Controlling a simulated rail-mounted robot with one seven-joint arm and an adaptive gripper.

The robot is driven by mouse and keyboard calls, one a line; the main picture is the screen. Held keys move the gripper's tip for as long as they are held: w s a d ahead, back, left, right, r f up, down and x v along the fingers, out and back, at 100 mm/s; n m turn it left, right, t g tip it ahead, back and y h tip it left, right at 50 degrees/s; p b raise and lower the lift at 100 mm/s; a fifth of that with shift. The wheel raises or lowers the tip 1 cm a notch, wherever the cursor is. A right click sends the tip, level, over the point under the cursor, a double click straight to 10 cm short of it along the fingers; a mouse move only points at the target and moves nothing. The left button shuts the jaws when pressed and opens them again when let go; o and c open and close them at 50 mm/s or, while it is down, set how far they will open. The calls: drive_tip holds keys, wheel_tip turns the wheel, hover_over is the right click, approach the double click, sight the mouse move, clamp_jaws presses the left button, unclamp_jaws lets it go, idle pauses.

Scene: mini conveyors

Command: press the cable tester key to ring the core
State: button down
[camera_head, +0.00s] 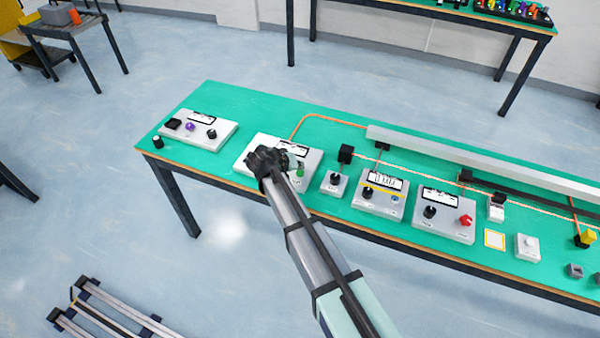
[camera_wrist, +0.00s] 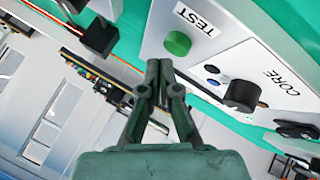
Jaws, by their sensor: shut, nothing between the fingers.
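The cable tester is a light grey box (camera_head: 312,160) on the green bench, partly hidden behind my arm in the head view. In the wrist view its panel (camera_wrist: 222,52) carries a round green key (camera_wrist: 177,43) labelled TEST and a black knob (camera_wrist: 242,95) labelled CORE. The green key also shows in the head view (camera_head: 300,172). My gripper (camera_wrist: 158,66) is shut and empty. Its tips appear just beside the green key in the wrist view. I cannot tell whether they touch the box.
A box with a purple button (camera_head: 190,127) stands to the left. To the right are a small black-knob box (camera_head: 334,184), a box with a display (camera_head: 381,193) and a box with a red knob (camera_head: 444,217). An orange cable (camera_head: 312,116) runs behind to a long grey rail (camera_head: 470,159).

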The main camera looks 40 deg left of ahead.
sight(299, 173)
drive_tip(key=shift+f+b, duration=0.4)
drive_tip(key=shift+f+b, duration=0.4)
idle(0.7)
drive_tip(key=shift+r, duration=0.85)
drive_tip(key=shift+r+p, duration=0.75)
drive_tip(key=shift+r, duration=1.75)
